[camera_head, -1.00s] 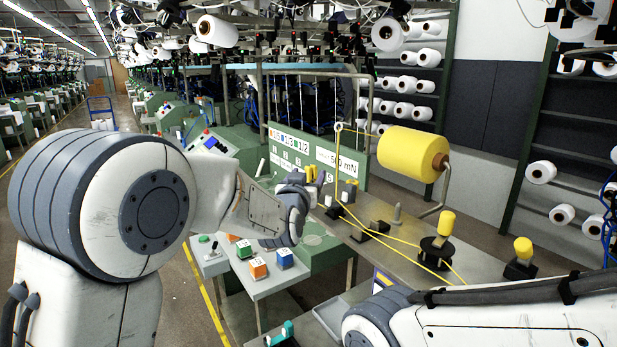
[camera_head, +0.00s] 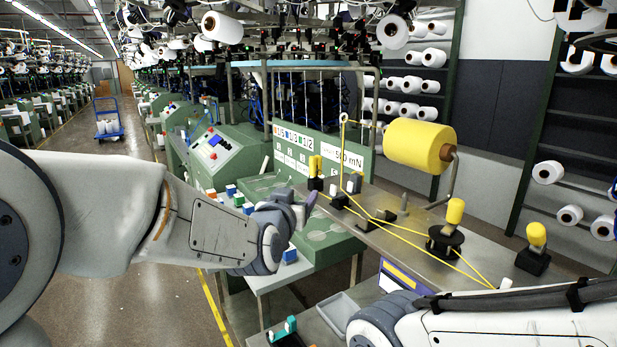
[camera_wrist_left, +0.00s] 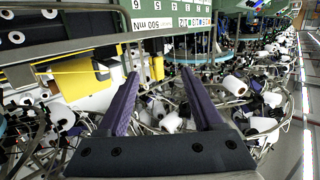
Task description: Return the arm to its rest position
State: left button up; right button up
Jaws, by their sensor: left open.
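My left arm comes in from the left in the head view, and its gripper (camera_head: 308,203) is in front of the green panel, near the left end of the bench. Only a small purple part of the fingers shows there. In the left wrist view both purple fingers (camera_wrist_left: 160,76) stand well apart with nothing between them, so the gripper is open and empty. My right arm crosses the lower right of the head view, and its gripper is out of the picture.
A yellow yarn cone (camera_head: 415,145) sits on a holder above the metal bench (camera_head: 400,235), with yellow yarn running across it. Yellow-topped parts (camera_head: 455,212) stand there. A low side table (camera_head: 262,282) holds coloured blocks. A blue trolley (camera_head: 108,122) stands in the aisle.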

pick_arm(q)
jog(key=s+a+f+g+y, duration=0.1)
jog(key=s+a+f+g, duration=0.25)
jog(key=f, duration=0.35)
jog(key=s+a+f+g+y, duration=0.1)
jog(key=s+a+f+g, duration=0.25)
jog(key=f, duration=0.45)
jog(key=s+a+f+n+g+y, duration=0.1)
jog(key=s+a+f+g, duration=0.3)
jog(key=s, duration=0.3)
jog(key=s+a+f+n+g, duration=0.1)
jog(key=s+a+f+g, duration=0.1)
jog(key=s+a+f, duration=0.35)
jog(key=s+d+r+m+g, duration=0.1)
jog(key=s+d+r+m, duration=0.1)
jog(key=s+d, duration=0.5)
jog(key=s+d+r+m+g, duration=0.2)
jog(key=s+d+m, duration=0.3)
jog(key=s+d, duration=0.3)
jog(key=shift+s+d+r+h, duration=0.2)
jog(key=shift+s+r+h, duration=0.25)
jog(key=shift+r, duration=0.3)
